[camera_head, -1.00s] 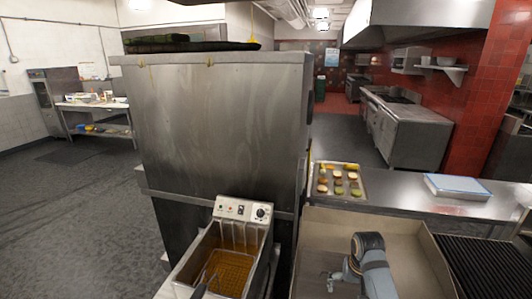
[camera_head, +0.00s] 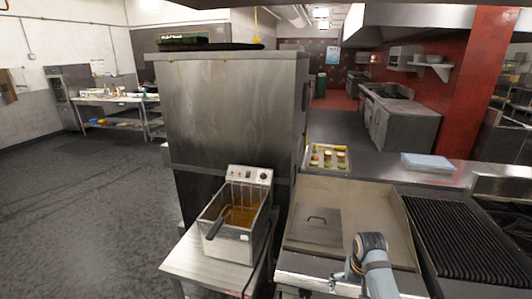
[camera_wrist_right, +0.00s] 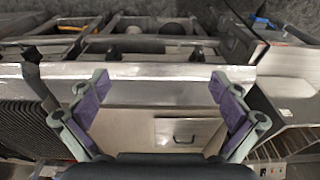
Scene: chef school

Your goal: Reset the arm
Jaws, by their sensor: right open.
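My right arm comes up from the bottom of the head view, and its gripper (camera_head: 338,278) is over the front edge of the flat griddle (camera_head: 372,198). In the right wrist view my gripper (camera_wrist_right: 158,88) has its purple-padded fingers spread wide, with nothing between them. The griddle's pale surface and a flat metal plate with a handle (camera_wrist_right: 190,133) show beyond the fingers. My left gripper is not in view.
A deep fryer (camera_head: 236,215) with a basket stands left of the griddle, and a black ribbed grill (camera_head: 465,235) lies right. A food tray (camera_head: 328,160) and a blue-topped container (camera_head: 428,162) sit behind. A tall steel cabinet (camera_head: 235,110) rises behind the fryer. Floor at left is clear.

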